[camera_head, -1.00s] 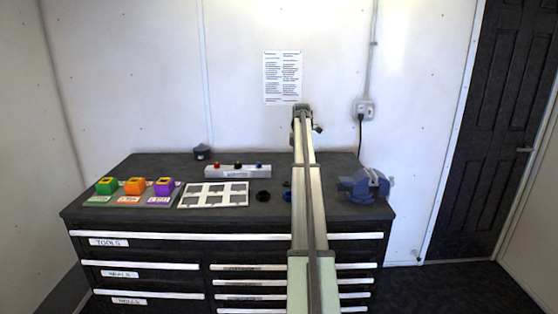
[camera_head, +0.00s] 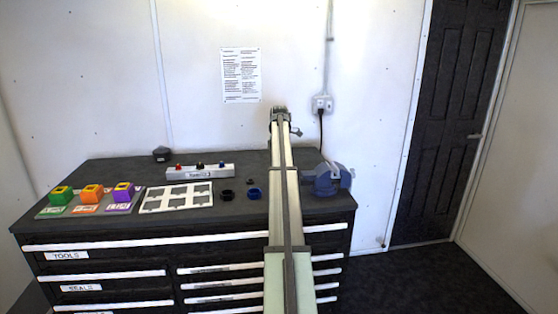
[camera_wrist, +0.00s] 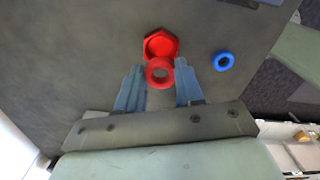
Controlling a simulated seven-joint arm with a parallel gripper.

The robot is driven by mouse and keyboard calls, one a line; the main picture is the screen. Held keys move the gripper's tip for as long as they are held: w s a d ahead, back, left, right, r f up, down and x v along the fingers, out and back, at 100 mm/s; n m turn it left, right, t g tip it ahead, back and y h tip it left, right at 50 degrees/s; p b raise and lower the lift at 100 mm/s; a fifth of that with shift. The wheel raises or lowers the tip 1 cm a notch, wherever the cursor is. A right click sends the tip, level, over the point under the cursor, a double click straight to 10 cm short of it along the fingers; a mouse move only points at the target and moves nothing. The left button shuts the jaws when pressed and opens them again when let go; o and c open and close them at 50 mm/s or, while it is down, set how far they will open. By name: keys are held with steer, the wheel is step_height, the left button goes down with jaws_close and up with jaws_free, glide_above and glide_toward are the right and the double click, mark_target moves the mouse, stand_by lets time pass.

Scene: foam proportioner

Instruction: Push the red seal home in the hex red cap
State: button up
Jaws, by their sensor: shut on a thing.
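In the wrist view, the hex red cap (camera_wrist: 161,42) lies on the dark worktop with its hollow facing up. The red seal (camera_wrist: 159,73) is a thick ring just below it in the picture, and it overlaps the cap's near edge. I cannot tell whether they touch. My gripper (camera_wrist: 159,82) is shut on the seal, with one blue-grey finger on each side of it. In the head view my arm hides the cap, the seal and my fingers.
A blue ring (camera_wrist: 223,61) lies right of the cap. In the head view, a black ring (camera_head: 227,195) and a blue cap (camera_head: 254,193) stand left of my arm. A blue vise (camera_head: 326,180) stands to its right. A white slotted board (camera_head: 181,186) lies further left.

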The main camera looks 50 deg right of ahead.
steer(key=shift+f, duration=2.7)
steer(key=o, duration=1.4)
steer(key=shift+r, duration=0.1)
steer(key=shift+r, duration=2.95)
steer(key=shift+c, duration=0.2)
